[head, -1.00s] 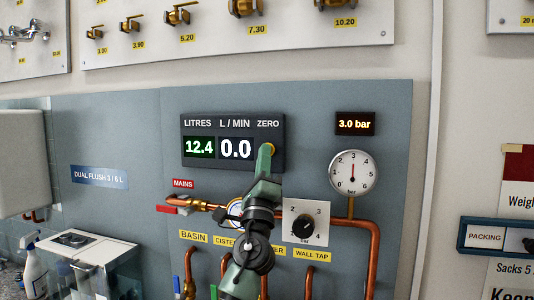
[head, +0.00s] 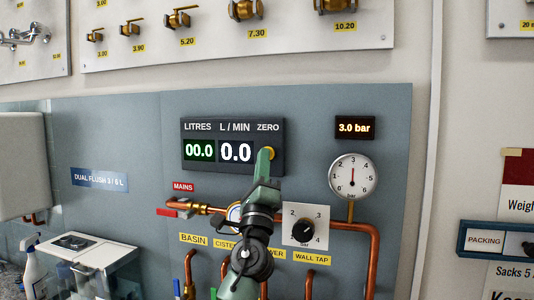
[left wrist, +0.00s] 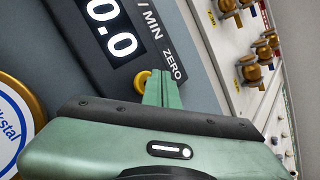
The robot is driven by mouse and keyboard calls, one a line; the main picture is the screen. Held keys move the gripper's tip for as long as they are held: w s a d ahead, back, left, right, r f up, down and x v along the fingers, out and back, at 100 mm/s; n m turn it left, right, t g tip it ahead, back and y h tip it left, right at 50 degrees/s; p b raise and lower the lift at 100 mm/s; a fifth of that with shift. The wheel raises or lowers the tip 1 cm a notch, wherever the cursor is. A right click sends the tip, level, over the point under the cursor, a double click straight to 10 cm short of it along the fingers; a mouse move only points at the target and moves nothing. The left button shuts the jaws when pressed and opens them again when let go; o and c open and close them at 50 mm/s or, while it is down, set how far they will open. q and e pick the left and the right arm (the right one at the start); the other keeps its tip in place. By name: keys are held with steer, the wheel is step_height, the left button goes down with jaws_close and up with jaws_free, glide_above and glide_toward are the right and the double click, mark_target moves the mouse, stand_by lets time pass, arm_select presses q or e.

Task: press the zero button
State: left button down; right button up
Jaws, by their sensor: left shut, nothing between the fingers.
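The dark meter panel (head: 222,164) on the grey-blue board shows 00.0 under LITRES and 0.0 under L / MIN. The round yellow zero button (head: 272,153) is below the word ZERO, partly covered by my gripper. My left gripper (head: 264,153) is shut and empty, its green fingertips at the button's left side. In the left wrist view the button (left wrist: 142,82) shows beside the shut fingertips (left wrist: 160,75). I cannot tell whether the fingertips touch it. My right gripper is not in view.
A pressure gauge (head: 352,175) and a small 3.0 bar display (head: 355,125) are to the right. Copper pipes (head: 345,227) and a regulator knob (head: 304,228) lie below the panel. A rack of brass valves (head: 240,40) is above.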

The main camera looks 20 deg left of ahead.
arm_select(q)
steer(key=s+p, duration=0.4)
steer(key=s, duration=0.2)
steer(key=shift+a+p, duration=0.15)
steer(key=shift+p, duration=0.15)
stand_by(0.5)
